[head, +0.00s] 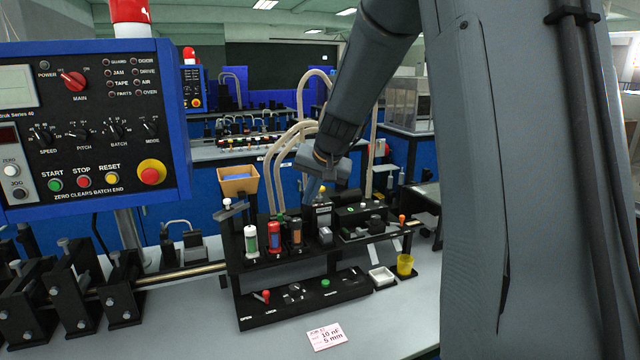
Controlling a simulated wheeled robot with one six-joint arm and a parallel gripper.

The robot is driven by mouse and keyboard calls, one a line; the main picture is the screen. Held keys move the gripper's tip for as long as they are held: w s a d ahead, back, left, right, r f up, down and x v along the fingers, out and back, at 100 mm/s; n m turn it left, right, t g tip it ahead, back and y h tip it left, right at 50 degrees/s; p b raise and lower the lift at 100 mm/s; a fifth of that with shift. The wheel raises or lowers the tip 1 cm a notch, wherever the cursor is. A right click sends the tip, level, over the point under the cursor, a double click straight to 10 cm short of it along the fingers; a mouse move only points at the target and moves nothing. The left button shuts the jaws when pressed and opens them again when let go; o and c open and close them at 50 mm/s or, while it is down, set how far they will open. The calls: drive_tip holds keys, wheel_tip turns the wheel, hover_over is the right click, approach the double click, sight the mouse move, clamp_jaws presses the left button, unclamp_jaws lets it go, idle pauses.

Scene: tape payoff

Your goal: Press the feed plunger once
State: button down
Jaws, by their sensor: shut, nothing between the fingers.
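My arm reaches down from the top right in the head view, and my gripper (313,188) is at the back of the black feeder station (243,272). The gripper is small and partly lost against my wrist and the machine; it is shut and empty. A small pale-topped knob (322,190) stands right by the fingers; I cannot tell whether they touch it. A green button (325,283) sits on the station's front panel. No plunger label is readable, so I cannot tell which part is the feed plunger.
White, red and brown-orange cylinders (274,237) stand on the station. A blue control panel (120,125) fills the left. The front bench holds a pink card (326,336).

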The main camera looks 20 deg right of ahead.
drive_tip(key=w+d+r+m+t+p, duration=0.1)
drive_tip(key=w+d+r+m+t, duration=0.1)
drive_tip(key=w+d+r, duration=0.5)
drive_tip(key=w+r, duration=0.3)
drive_tip(key=shift+w+d+r+t, duration=0.25)
drive_tip(key=shift+d+t, duration=0.1)
drive_tip(key=shift+t, duration=0.05)
drive_tip(key=shift+f, duration=0.1)
wheel_tip(320, 180, down, 6)
drive_tip(key=b, duration=0.4)
drive_tip(key=shift+f+b, duration=0.15)
drive_tip(key=shift+b, duration=0.25)
drive_tip(key=shift+f+b, duration=1.15)
drive_tip(key=shift+b, duration=0.15)
drive_tip(key=shift+f, duration=0.15)
drive_tip(key=shift+f+b, duration=0.35)
drive_tip(key=shift+b, duration=0.25)
